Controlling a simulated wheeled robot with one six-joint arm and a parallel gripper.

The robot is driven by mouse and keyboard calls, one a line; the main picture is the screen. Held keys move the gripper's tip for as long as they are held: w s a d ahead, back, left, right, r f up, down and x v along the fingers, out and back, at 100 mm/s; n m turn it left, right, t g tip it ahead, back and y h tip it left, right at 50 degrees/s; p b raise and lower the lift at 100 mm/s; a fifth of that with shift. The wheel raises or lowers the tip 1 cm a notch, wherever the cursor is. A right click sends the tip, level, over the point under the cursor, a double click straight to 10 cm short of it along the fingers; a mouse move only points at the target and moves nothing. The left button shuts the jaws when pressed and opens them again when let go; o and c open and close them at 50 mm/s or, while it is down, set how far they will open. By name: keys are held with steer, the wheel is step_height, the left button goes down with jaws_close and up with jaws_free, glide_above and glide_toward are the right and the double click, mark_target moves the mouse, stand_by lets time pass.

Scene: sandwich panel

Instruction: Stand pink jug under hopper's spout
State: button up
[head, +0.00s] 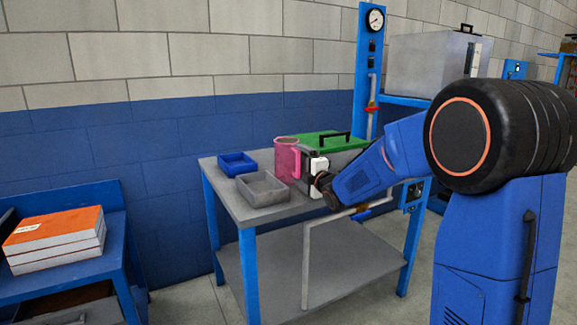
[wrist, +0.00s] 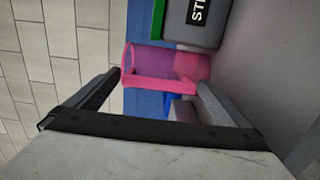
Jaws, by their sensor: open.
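The pink jug (head: 287,158) stands on the grey worktable, behind the small trays and left of a grey box with a green lid. In the wrist view the translucent pink jug (wrist: 150,60) is tilted across the picture, with its handle side towards me. My gripper (head: 306,166) is just right of the jug in the head view. In the wrist view my gripper (wrist: 158,84) is open, and the jug shows ahead, between and beyond its fingers. I cannot tell whether a finger touches it. I cannot clearly make out a hopper or its spout.
A blue tray (head: 238,168) and a grey tray (head: 262,197) sit left of the jug. The green-lidded box (head: 345,158) is close on the right. A blue gauge post (head: 368,50) rises behind the table. A blue bench (head: 50,268) with orange-topped boxes stands at lower left.

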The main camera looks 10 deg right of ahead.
steer(key=shift+w+a, duration=0.1)
steer(key=shift+w, duration=0.35)
steer(key=c, duration=1.3)
steer(key=shift+r, duration=0.2)
